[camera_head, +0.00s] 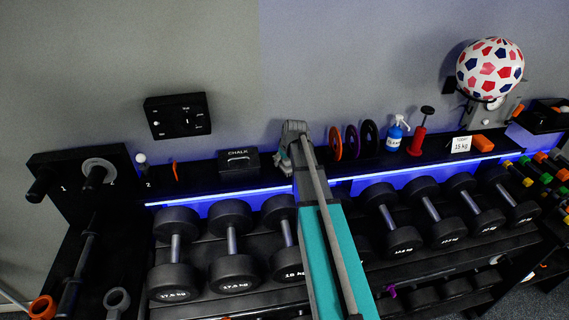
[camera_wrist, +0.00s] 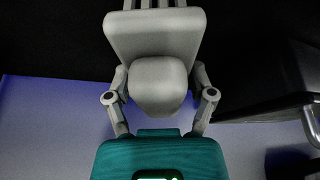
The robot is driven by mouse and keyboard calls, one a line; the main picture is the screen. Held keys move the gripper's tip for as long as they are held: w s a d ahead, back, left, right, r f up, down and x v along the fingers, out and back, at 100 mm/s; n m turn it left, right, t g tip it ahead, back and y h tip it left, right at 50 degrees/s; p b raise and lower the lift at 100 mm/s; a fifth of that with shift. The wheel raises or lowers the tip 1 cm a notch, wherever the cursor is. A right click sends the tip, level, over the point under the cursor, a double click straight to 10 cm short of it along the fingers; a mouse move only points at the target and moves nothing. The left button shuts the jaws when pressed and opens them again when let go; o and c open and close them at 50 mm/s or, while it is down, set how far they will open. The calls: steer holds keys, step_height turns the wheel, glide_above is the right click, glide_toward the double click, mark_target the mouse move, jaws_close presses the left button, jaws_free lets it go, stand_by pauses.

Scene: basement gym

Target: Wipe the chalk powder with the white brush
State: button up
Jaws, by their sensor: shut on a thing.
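My gripper (camera_head: 293,142) is at the shelf's back edge near the wall, at the far end of my teal arm. In the wrist view its grey fingers (camera_wrist: 160,98) are closed around a pale grey-white piece (camera_wrist: 155,35), which looks like the white brush. Its rounded part sits between the fingers and a wide block lies beyond, with ridges at the top edge. The fingertips are hidden behind it. I cannot make out chalk powder in either view; my arm covers part of the shelf. A black box marked CHALK (camera_head: 238,160) stands just left of my gripper.
The black shelf (camera_head: 210,182) also holds coloured discs (camera_head: 352,141), a blue-white spray bottle (camera_head: 394,135), a red pump-like item (camera_head: 418,140) and a 15 kg card (camera_head: 461,144). Dumbbells (camera_head: 233,270) fill the rack below. A dark box-like thing (camera_wrist: 265,85) is right in the wrist view.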

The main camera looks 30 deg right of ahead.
steer(key=shift+w+d, duration=0.25)
steer(key=shift+w, duration=0.65)
steer(key=shift+w, duration=0.15)
steer(key=shift+w+d, duration=0.25)
steer(key=shift+w, duration=0.55)
steer(key=shift+w+d, duration=0.25)
steer(key=shift+w, duration=0.55)
steer(key=shift+r+p, duration=3)
steer(key=shift+p, duration=0.1)
steer(key=shift+r, duration=0.1)
step_height(320, 180, up, 3)
steer(key=p, duration=0.3)
